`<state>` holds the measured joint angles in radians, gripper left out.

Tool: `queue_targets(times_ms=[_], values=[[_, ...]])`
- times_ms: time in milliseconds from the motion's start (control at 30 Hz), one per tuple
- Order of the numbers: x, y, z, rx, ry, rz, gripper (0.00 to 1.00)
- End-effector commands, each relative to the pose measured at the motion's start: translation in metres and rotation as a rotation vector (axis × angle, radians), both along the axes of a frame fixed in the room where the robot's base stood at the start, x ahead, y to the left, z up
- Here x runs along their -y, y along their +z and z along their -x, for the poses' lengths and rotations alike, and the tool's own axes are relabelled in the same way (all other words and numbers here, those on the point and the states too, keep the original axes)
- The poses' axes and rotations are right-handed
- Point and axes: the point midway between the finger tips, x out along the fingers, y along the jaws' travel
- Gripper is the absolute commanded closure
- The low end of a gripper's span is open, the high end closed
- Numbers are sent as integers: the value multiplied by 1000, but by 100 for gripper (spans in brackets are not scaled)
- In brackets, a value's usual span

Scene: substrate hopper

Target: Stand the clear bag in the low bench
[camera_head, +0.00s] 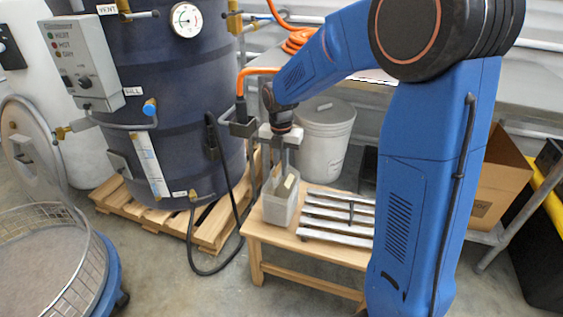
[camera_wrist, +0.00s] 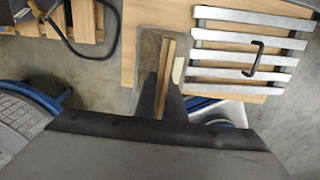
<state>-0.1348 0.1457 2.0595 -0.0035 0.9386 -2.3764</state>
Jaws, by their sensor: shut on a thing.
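The clear bag (camera_head: 279,208) is a greyish see-through pouch with a tan strip at its top. It hangs upright below my gripper (camera_head: 280,166), at the left end of the low wooden bench (camera_head: 318,254). My gripper is shut on the bag's top edge. In the wrist view, the bag (camera_wrist: 150,46) shows between and beyond my fingers (camera_wrist: 163,78), over the bench top (camera_wrist: 138,18). I cannot tell whether its bottom touches the bench or is slightly above it.
A slatted metal rack (camera_head: 338,211) with a dark handle lies on the bench, right of the bag. A white lidded bucket (camera_head: 323,145) stands behind. A large dark tank (camera_head: 165,110) on a pallet (camera_head: 215,228) stands left. A mesh basket (camera_head: 45,245) is front left.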

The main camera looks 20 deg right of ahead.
Motion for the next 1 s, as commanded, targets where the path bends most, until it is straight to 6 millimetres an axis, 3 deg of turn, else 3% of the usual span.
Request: queue_targets(times_ms=[133,533,633,1000], values=[[0,-13,0,1,0,1,100],[0,-16,-1,1,0,0,100],[0,-17,0,0,0,0,72],[0,-14,0,0,0,0,72]])
